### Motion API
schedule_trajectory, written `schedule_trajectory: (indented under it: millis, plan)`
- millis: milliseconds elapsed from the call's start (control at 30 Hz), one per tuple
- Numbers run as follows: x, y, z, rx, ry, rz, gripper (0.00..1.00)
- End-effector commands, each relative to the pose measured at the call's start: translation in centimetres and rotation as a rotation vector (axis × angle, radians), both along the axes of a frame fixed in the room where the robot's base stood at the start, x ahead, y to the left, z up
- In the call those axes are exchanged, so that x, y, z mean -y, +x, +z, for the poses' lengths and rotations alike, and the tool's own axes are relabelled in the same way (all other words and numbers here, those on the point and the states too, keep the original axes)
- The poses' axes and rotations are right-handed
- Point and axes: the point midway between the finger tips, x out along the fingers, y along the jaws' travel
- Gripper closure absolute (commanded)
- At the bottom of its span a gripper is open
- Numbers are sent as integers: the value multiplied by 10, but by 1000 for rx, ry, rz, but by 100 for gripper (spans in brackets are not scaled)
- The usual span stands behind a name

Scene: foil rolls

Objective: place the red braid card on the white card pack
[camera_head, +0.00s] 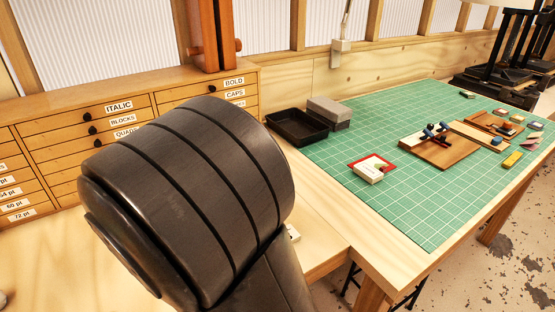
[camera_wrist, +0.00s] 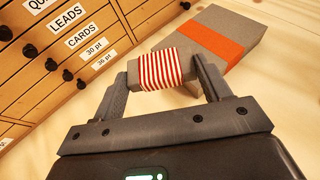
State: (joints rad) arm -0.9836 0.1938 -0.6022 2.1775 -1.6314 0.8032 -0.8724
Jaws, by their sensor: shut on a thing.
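The red braid card (camera_wrist: 161,70) is a small grey card wound with red and white striped braid. In the wrist view my gripper (camera_wrist: 162,84) is shut on it, with a finger at each end. Just beyond it lies a pale grey block with an orange band (camera_wrist: 212,40) on the wood top; I cannot tell if the card touches it, or whether it is the white card pack. In the head view a white block (camera_head: 368,173) sits on a red-edged piece on the green mat. My arm hides my gripper and the card there.
The wooden drawer cabinet (camera_head: 106,122) stands close on the left. A black tray (camera_head: 297,127) and a grey block (camera_head: 328,112) are at the back. The green mat (camera_head: 420,215) has clear room in front; wooden boards and small tools lie on its right.

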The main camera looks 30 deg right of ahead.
Motion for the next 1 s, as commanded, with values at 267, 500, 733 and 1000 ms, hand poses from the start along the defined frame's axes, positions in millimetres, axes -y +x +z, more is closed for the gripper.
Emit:
schedule_trajectory:
  millis: [267,500,733,1000]
  plan:
    - [119,18,5,2,-3,-251,52]
    - [221,14,9,3,-3,-459,52]
    - [317,-8,13,3,-4,-656,52]
    - [425,-55,15,3,-1,-885,52]
